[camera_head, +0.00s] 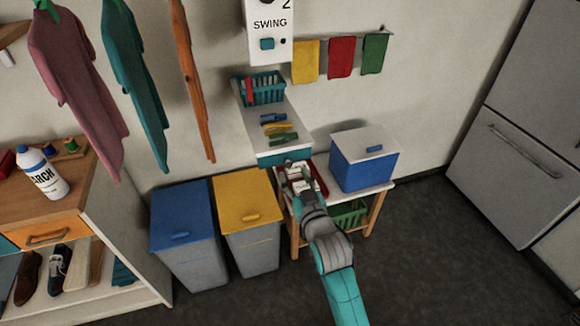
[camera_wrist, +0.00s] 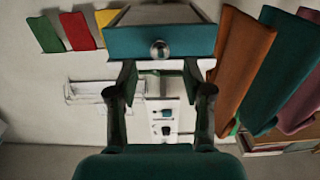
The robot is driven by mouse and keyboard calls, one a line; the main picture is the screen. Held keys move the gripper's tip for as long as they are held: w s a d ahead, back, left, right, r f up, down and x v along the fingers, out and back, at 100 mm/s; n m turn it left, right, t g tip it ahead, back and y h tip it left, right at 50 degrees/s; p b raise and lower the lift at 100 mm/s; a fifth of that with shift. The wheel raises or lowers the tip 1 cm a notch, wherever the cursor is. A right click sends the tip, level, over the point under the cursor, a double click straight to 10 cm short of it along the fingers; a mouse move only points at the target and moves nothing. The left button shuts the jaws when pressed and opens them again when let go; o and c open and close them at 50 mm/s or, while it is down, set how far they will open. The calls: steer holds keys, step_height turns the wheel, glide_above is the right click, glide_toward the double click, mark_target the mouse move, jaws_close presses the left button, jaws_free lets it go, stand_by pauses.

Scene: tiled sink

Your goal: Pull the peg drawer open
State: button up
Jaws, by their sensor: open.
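The peg drawer (camera_head: 285,157) has a teal front below a white top with several coloured pegs on it. In the wrist view its teal front (camera_wrist: 130,42) shows at the top, with a round silver knob (camera_wrist: 160,49) in the middle. My gripper (camera_head: 297,172) is just in front of and below the drawer in the head view. In the wrist view my gripper (camera_wrist: 160,72) is open and empty, one finger on each side of the knob's line. I cannot tell whether the fingertips reach around the knob. The drawer looks closed.
A small table holds a blue box with a white lid (camera_head: 365,160) right of my arm. Blue (camera_head: 182,215) and yellow (camera_head: 247,200) bins stand at the left. A teal basket (camera_head: 262,90) sits behind the pegs. Coloured cloths (camera_head: 341,57) hang on the wall.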

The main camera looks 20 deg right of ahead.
mark_target(289, 165)
steer(key=shift+w, duration=2.4)
jaws_close()
